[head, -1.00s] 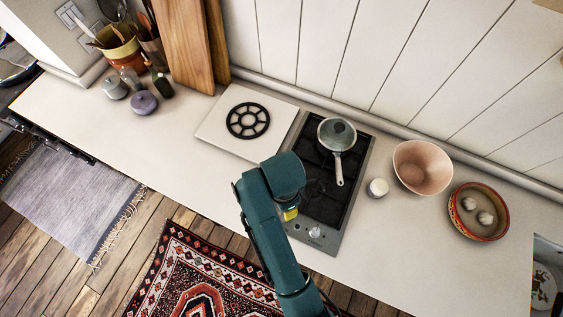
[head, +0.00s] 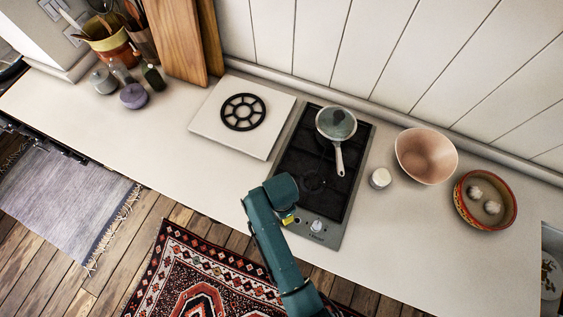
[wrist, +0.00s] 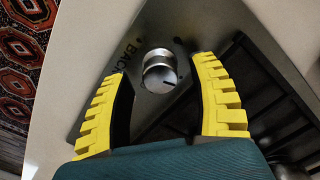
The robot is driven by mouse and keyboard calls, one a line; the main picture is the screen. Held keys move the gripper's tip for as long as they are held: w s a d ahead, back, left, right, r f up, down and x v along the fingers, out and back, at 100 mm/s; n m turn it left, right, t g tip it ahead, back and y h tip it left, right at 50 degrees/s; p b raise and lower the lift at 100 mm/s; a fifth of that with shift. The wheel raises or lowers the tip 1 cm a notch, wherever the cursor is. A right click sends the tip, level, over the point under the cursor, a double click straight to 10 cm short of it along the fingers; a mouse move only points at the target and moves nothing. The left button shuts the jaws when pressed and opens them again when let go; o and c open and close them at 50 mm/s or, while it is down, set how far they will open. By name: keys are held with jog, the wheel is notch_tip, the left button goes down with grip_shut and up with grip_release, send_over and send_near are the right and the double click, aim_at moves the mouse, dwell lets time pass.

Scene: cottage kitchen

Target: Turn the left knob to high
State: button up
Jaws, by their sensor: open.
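The hob (head: 343,206) is a dark gas cooktop with a steel front strip. One silver knob (head: 317,227) shows on the strip in the head view; the strip's left part is hidden behind my arm. My gripper (head: 289,219) is over that left part, with only a bit of yellow finger showing. In the wrist view, my gripper (wrist: 162,66) is open, its yellow fingers on either side of a round silver knob (wrist: 159,72) beside the printed word "BACK". Gaps show between the knob and both fingers. The knob's dark mark points to the lower right.
A lidded pan (head: 337,124) stands on the hob's back burner, its handle pointing forward. A white jar (head: 380,178), a pink bowl (head: 426,155) and a patterned bowl (head: 462,207) stand to the right. A white board (head: 206,120) with a black trivet (head: 243,112) lies to the left.

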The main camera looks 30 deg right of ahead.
jog(key=shift+c, duration=0.3)
grip_shut()
jog(key=shift+n+p, duration=0.35)
jog(key=shift+n, duration=0.05)
jog(key=shift+r+n+p, duration=0.1)
jog(key=shift+n+p, duration=0.65)
jog(key=shift+n, duration=0.15)
jog(key=n+p, duration=0.2)
jog(key=n, duration=0.2)
jog(key=shift+n, duration=0.3)
jog(key=n+p, duration=0.1)
jog(key=n, duration=0.2)
jog(key=shift+n+p, duration=0.3)
jog(key=shift+p, duration=0.05)
jog(key=shift+w+a+n+p, duration=0.15)
jog(key=shift+n+p, duration=0.35)
jog(key=shift+n, duration=1.4)
